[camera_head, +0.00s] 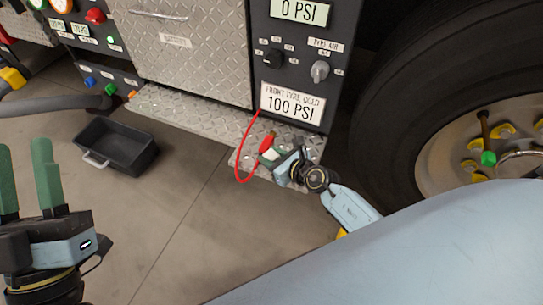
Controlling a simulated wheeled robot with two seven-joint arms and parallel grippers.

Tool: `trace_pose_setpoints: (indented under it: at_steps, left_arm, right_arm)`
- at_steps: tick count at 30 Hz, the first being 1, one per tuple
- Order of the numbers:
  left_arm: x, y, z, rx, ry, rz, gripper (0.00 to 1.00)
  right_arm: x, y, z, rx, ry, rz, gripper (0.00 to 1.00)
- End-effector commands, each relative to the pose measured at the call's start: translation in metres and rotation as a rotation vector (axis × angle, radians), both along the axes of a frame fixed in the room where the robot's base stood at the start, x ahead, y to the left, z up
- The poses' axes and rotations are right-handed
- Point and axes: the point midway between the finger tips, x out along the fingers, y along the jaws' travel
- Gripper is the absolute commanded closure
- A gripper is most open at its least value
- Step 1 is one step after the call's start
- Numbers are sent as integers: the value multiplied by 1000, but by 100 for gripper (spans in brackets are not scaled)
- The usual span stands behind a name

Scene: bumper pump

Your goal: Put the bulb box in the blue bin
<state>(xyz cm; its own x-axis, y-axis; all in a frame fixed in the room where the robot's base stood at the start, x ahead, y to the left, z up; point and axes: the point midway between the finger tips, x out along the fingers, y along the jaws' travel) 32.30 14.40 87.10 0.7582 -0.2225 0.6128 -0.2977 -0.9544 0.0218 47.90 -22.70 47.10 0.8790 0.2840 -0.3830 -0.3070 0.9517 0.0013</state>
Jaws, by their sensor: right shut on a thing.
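No bulb box and no blue bin can be made out in the head view. My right gripper (268,153) is low in front of the pump panel, at the diamond-plate step. It is shut on a red hose end (267,142), with a thin red hose (239,165) looping to its left. The fingers partly hide the held piece. My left gripper (24,150) is at the lower left, its two green fingers upright and apart, with nothing between them.
A dark open bin (133,156) with a light handle lies on the tiled floor at left. The pump panel (290,65) reads 100 PSI for the front tyre. A large tyre (385,110) with a green-capped valve (488,158) stands at right. The middle floor is clear.

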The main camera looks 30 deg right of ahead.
Motion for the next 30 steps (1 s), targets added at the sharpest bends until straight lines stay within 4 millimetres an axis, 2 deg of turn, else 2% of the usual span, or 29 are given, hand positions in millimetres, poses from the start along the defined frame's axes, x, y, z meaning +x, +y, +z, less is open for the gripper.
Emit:
trace_pose_setpoints:
  at_steps: [2, 3, 7, 19, 25, 30]
  left_arm:
    - [-2, 0, 0, -7, -21, 0, 64]
    - [-2, 1, 1, -7, -23, 1, 64]
    - [-1, 0, 1, -5, -20, 1, 64]
    - [1, 0, 1, 1, 3, 0, 64]
    - [11, -3, -10, 48, 163, -2, 64]
    - [22, -2, -36, 105, 341, 7, 64]
  right_arm:
    - [0, 0, -4, -1, 0, 0, 88]
    - [0, 0, -3, -1, 0, 0, 61]
    - [0, 0, -3, 0, 0, 0, 44]
    - [0, 0, 2, 1, 0, 0, 44]
    - [-23, -7, 13, -2, 2, 2, 44]
    - [-41, -13, 20, -1, 2, 0, 44]
